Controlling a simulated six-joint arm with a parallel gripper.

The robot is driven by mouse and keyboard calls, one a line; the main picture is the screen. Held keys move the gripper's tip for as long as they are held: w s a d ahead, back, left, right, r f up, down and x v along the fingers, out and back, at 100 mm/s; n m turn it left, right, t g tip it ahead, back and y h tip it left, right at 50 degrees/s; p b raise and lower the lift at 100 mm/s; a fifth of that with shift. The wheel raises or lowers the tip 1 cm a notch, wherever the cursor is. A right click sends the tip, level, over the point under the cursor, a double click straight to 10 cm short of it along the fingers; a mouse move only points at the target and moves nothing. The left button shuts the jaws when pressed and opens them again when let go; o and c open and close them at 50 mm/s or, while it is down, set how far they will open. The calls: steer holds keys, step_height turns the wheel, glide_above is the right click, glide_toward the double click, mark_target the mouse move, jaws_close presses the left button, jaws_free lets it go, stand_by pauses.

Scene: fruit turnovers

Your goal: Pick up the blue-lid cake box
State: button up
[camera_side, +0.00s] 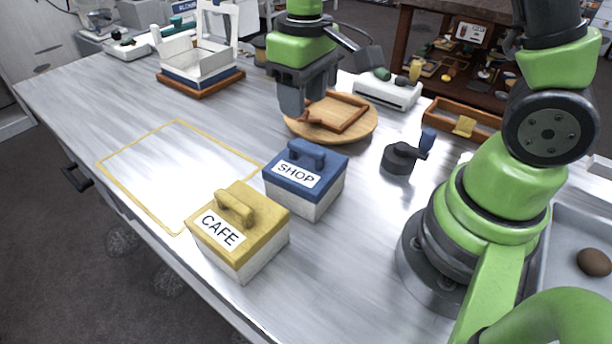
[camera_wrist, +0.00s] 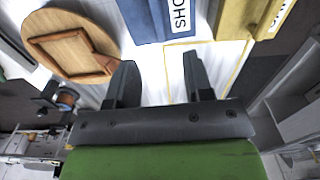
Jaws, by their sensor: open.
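The blue-lid cake box (camera_side: 305,178) stands on the metal table, with a white body, a blue handle on its lid and a label reading SHOP. It also shows at the top of the wrist view (camera_wrist: 152,20), partly cut off. A yellow-lid box labelled CAFE (camera_side: 238,230) stands just in front and to its left; part of it shows in the wrist view (camera_wrist: 250,16). My gripper (camera_side: 292,108) is in the air above the table, behind the blue-lid box and apart from it. In the wrist view its two fingers (camera_wrist: 160,82) are spread with nothing between them.
A round wooden board (camera_side: 368,128) with a wooden frame on it lies beside my gripper. A dark round tool with a blue handle (camera_side: 400,158) stands right of the blue-lid box. A yellow outlined rectangle (camera_side: 180,170) on the left is empty. A white box on a wooden base (camera_side: 200,80) stands behind.

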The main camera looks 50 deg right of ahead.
mark_target(301, 145)
steer(key=f, duration=1)
steer(key=shift+w+f, duration=0.25)
steer(key=shift+f, duration=0.15)
jaws_close()
